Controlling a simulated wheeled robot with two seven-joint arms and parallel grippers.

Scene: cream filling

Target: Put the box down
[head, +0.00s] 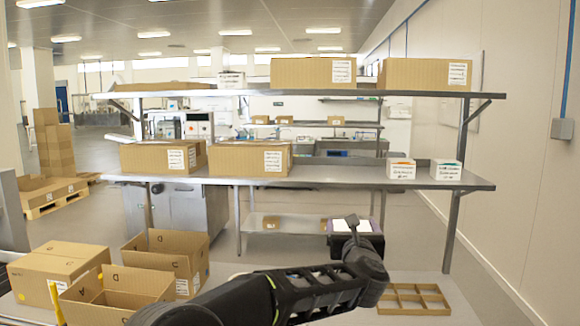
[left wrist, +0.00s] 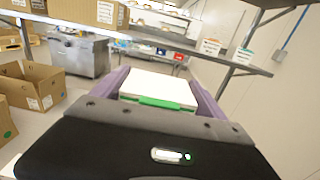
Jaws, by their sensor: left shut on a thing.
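My left gripper (head: 350,240) is below the middle shelf, right of centre in the head view. It is shut on a small white box (head: 345,226), partly hidden by my wrist. In the left wrist view the white box (left wrist: 158,84), with a green band on its near edge, sits between the two purple fingers (left wrist: 160,97). I cannot tell whether the box touches a surface below. A shallow brown divided tray (head: 388,290) lies on the worktop to the right of my arm. My right gripper is not in view.
Open cardboard boxes (head: 165,252) and a closed carton (head: 52,265) stand at the left. The metal shelf (head: 340,176) above holds cartons (head: 250,161) and two small white boxes (head: 401,170) (head: 446,171). Bare worktop (head: 350,316) surrounds the tray's left side.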

